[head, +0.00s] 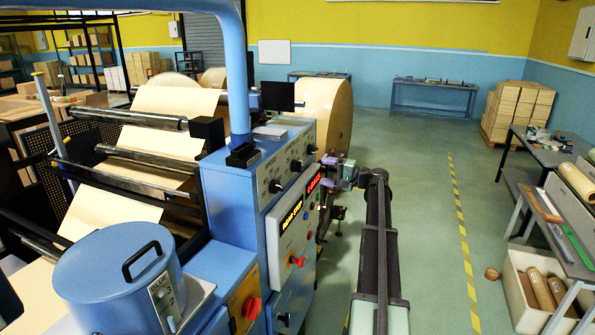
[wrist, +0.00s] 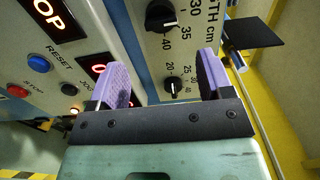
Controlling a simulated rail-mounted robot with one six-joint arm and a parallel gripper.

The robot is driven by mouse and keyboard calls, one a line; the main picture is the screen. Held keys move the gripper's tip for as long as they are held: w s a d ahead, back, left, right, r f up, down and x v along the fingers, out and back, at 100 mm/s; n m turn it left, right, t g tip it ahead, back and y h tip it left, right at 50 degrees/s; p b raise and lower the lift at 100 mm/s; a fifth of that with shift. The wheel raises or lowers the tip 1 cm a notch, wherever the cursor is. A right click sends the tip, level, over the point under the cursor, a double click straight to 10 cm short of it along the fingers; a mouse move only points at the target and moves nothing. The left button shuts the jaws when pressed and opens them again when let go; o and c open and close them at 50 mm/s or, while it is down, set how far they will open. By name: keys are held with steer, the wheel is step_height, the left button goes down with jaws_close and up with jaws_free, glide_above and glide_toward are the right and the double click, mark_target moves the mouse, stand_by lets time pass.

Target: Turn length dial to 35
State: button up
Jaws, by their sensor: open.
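In the wrist view a large black dial (wrist: 160,16) sits on a pale panel marked "TH cm", the rest of the word cut off. The numbers 30, 35 and 40 show around it; its exact setting is hard to read. A smaller black dial (wrist: 173,88), with 20 and 25 beside it, shows between my purple fingers. My gripper (wrist: 161,62) is open, with nothing held, facing the panel. In the head view my gripper (head: 335,168) is beside the right side of the blue machine's panel (head: 287,165). I cannot tell which dial there is the length one.
A blue button (wrist: 38,64), a red button (wrist: 18,91) and red lit displays (wrist: 45,15) are left of the fingers. A dark plate on a rod (wrist: 252,32) juts out at right. In the head view a red knob (head: 297,261) is lower; open floor (head: 425,230) lies right.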

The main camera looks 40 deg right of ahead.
mark_target(300, 172)
steer(key=x, duration=1)
steer(key=shift+w+a+r, duration=0.1)
steer(key=shift+a+r, duration=0.05)
steer(key=c, duration=0.9)
steer(key=shift+m, duration=0.4)
steer(key=m, duration=0.3)
steer(key=shift+m, duration=2.5)
steer(key=o, duration=0.9)
